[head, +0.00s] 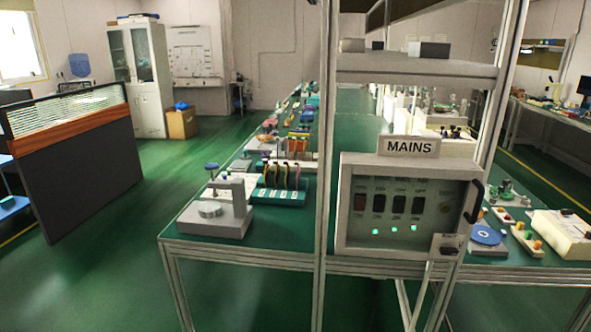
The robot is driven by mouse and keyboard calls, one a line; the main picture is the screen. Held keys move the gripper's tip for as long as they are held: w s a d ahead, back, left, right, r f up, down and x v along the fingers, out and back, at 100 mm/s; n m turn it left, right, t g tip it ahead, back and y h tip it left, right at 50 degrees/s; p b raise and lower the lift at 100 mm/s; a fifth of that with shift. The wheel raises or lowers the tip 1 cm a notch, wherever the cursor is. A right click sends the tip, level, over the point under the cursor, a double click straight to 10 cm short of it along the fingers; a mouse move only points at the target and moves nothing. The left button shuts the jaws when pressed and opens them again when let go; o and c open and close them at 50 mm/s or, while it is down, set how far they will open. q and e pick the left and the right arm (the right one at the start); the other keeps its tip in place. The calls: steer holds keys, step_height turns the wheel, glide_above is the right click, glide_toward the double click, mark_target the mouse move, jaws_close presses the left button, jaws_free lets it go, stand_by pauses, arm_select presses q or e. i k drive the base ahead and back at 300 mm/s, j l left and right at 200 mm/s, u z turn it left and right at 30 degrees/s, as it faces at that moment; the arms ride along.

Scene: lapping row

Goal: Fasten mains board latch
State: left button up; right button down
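The mains board (347,215) is a light grey box under a "MAINS" sign (408,147), fixed at the front of the metal frame. Its front shows a row of dark switches (380,203), one with red, and green lights (394,231) below them. A black handle (474,203) stands out at its right side. A small light plate with a dark knob (449,250) sits at the lower right corner and looks like the latch; I cannot tell whether it is fastened. Neither of my grippers is in view.
A metal post (326,190) stands just left of the board. A green bench (260,252) with a grey stand (218,218) and racks lies to the left. A white box (562,235) and coloured buttons are at right. The floor (90,270) at left is clear.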

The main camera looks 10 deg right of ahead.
mark_target(446, 250)
steer(key=z, duration=1.2)
